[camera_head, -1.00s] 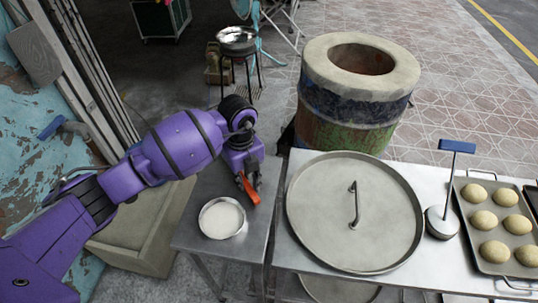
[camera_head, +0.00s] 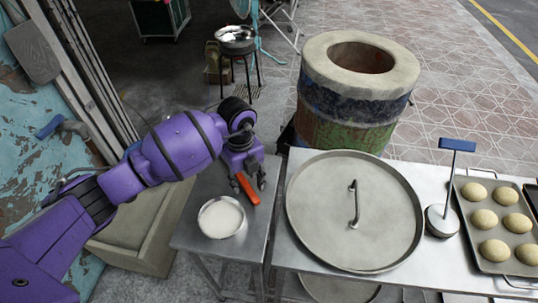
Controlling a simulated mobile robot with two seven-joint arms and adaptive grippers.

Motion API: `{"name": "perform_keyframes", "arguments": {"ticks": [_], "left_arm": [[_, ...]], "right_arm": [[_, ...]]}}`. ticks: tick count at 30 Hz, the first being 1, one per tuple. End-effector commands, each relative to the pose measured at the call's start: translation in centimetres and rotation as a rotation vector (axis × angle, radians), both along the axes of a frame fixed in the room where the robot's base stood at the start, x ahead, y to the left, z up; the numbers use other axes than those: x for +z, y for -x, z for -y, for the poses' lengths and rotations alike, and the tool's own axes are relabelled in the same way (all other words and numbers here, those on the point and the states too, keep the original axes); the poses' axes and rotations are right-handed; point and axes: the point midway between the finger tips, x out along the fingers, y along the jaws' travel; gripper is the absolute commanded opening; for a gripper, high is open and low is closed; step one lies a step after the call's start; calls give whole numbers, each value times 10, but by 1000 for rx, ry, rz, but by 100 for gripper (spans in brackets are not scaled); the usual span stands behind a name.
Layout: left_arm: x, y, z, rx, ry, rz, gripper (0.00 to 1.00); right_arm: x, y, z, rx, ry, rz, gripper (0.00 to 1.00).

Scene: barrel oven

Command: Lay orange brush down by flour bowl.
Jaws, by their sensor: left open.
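The orange brush (camera_head: 247,189) lies on the small metal table, just right of and behind the flour bowl. The flour bowl (camera_head: 221,217) is a round metal bowl with white flour in it, near the table's front. My left gripper (camera_head: 247,185) is open at the brush, its two dark fingers apart on either side of the orange part. Whether a finger still touches the brush cannot be told. The rest of the brush is hidden by the gripper. My right gripper is not in view.
A large round metal lid (camera_head: 320,205) with a handle lies on the longer table to the right. A blue-handled tool (camera_head: 451,185) and a tray of dough balls (camera_head: 488,262) are further right. The barrel oven (camera_head: 355,130) stands behind. Bare tabletop (camera_head: 198,193) shows left of the gripper.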

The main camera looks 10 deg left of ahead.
Motion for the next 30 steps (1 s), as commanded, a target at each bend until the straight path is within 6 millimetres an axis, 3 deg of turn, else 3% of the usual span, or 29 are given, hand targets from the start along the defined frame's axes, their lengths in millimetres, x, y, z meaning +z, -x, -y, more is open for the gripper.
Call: {"name": "perform_keyframes", "arguments": {"ticks": [5,21,30], "left_arm": [[8,0,0,-1,0,0,40],[108,-2,-1,-1,0,2,40],[120,-1,-1,0,1,-1,40]], "right_arm": [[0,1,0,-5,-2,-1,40],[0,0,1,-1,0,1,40],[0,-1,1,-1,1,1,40]]}}
